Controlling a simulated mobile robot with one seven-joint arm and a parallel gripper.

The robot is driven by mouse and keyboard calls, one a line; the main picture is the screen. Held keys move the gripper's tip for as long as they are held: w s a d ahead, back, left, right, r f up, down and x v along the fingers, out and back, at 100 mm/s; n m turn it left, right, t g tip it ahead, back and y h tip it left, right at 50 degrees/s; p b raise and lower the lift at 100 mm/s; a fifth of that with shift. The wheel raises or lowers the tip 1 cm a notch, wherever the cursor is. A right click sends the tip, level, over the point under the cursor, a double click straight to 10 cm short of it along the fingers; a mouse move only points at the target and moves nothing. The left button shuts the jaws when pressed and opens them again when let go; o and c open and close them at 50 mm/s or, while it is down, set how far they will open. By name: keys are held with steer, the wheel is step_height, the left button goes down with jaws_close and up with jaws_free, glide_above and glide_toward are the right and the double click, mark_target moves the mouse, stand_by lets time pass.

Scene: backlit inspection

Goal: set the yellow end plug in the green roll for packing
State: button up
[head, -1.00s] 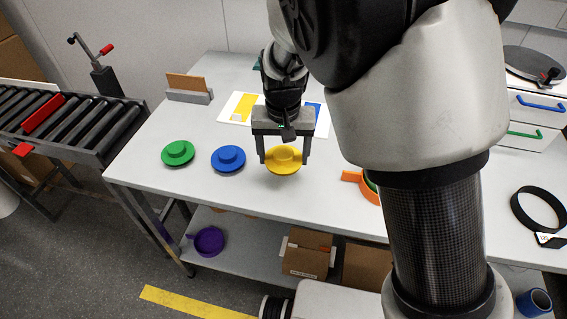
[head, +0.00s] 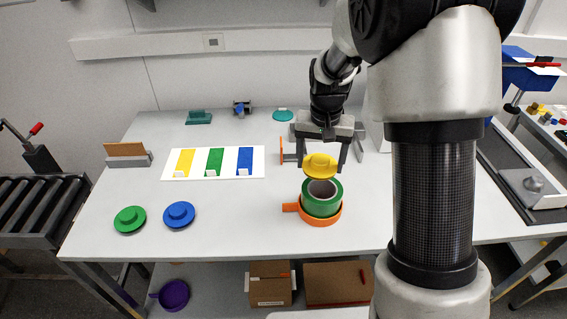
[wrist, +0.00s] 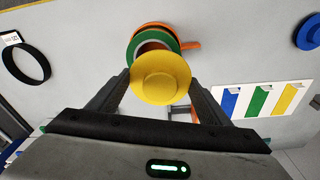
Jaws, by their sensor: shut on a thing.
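My gripper (head: 322,168) is shut on the yellow end plug (head: 320,162), a round flanged disc with a raised hub. It holds the plug up, just above and slightly behind the open end of the green roll (head: 322,206) in the head view. The roll stands upright in an orange cradle (head: 291,207) with a handle on its left, its dark bore partly showing. In the wrist view the plug (wrist: 160,77) sits between the fingers and covers part of the green roll (wrist: 134,46); a gap between plug and roll is hard to judge.
A green plug (head: 130,219) and a blue plug (head: 179,214) lie at the table's front left. A white card (head: 213,163) with yellow, green and blue stripes lies behind them. An orange upright part stands behind the roll.

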steer(key=shift+d+r, duration=0.15)
steer(key=shift+d, duration=0.7)
steer(key=shift+f+b, duration=2)
steer(key=shift+f, duration=0.9)
steer(key=shift+f, duration=0.15)
steer(key=shift+f+b, duration=0.65)
steer(key=shift+f, duration=0.1)
steer(key=shift+r, duration=0.15)
steer(key=shift+r+p, duration=0.5)
steer(key=shift+r, duration=0.05)
